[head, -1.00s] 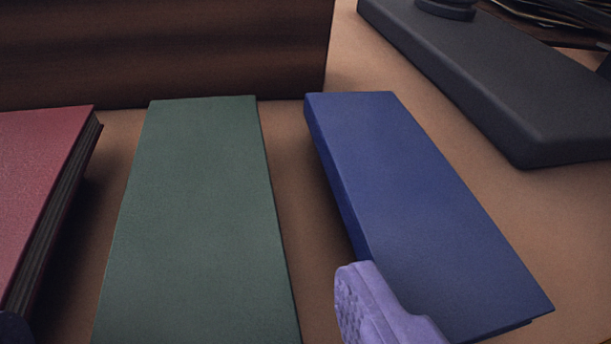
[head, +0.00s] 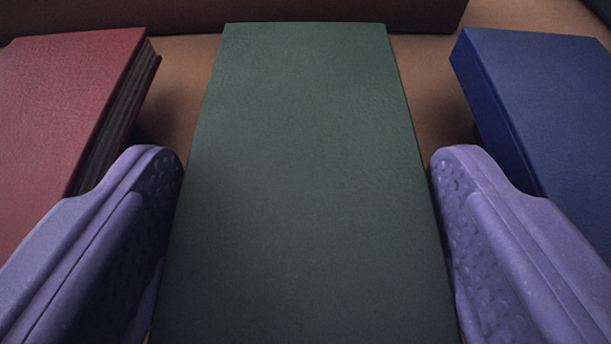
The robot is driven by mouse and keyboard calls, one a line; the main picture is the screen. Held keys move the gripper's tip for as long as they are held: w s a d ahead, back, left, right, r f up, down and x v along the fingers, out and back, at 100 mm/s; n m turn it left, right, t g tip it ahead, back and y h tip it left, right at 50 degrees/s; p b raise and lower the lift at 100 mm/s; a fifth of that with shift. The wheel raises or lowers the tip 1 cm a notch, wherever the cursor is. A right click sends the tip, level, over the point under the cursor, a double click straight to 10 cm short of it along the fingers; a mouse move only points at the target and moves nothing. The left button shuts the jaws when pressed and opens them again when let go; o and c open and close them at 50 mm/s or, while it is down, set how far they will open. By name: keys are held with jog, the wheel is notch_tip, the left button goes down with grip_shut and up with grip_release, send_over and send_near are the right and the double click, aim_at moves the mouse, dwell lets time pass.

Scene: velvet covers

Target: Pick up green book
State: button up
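The green book (head: 305,180) lies flat in the middle of the head view, its long side running away from me. Its near end is cut off by the bottom edge of the picture. My gripper (head: 306,185) is open, with one purple finger on each side of the green book. The left finger is close to the book's left edge and the right finger close to its right edge. I cannot tell whether either finger touches it.
A red book (head: 60,120) lies on the left and a blue book (head: 560,110) on the right, each with a narrow gap to the green book. My fingers reach into these gaps. A dark brown wooden block (head: 300,12) stands behind, on the tan surface (head: 430,75).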

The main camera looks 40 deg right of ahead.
jog(key=shift+c, duration=1.3)
jog(key=shift+r, duration=0.1)
